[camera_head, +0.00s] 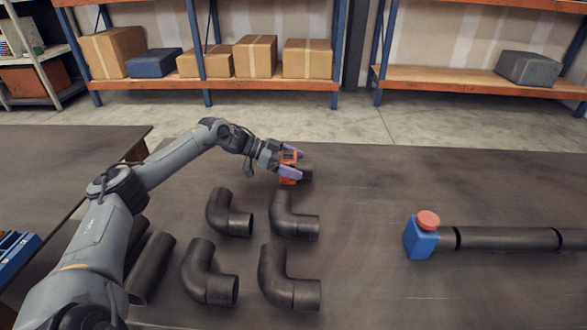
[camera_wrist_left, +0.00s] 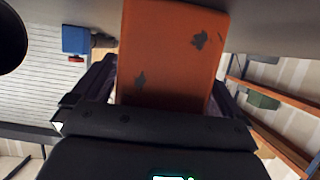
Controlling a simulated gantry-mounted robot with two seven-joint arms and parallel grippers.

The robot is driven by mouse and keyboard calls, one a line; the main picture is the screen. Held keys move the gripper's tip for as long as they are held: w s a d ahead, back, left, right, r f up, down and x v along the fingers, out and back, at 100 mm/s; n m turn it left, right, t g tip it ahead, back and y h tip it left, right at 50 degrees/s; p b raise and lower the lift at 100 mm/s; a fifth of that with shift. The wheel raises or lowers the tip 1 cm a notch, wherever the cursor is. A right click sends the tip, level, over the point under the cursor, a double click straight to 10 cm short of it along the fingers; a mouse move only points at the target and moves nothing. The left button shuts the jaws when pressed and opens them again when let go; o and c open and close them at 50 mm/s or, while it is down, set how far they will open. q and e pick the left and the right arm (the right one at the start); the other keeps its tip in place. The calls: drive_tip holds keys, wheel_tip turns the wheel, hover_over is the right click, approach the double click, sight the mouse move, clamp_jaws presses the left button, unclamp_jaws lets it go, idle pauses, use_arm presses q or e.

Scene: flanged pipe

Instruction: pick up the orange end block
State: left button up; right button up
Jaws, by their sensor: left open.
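The orange end block (camera_head: 287,175) stands at the far middle of the table, with a short dark pipe piece (camera_head: 306,170) at its right side. In the left wrist view the scuffed orange block (camera_wrist_left: 165,45) fills the upper middle. My left gripper (camera_head: 290,162) is open, with its purple fingertips on either side of the block. In the left wrist view the dark fingers flank the block; whether they touch it I cannot tell. The block's lower part is hidden by the gripper there. My right gripper is not in view.
Several dark pipe elbows (camera_head: 292,277) lie in front of the left gripper. A blue block (camera_head: 420,240) with a red knob (camera_head: 428,220) joins a long dark pipe (camera_head: 505,239) on the right. Straight pipes (camera_head: 152,268) lie near my left arm.

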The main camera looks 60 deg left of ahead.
use_arm(q)
clamp_jaws()
drive_tip(key=shift+r, duration=0.25)
idle(0.3)
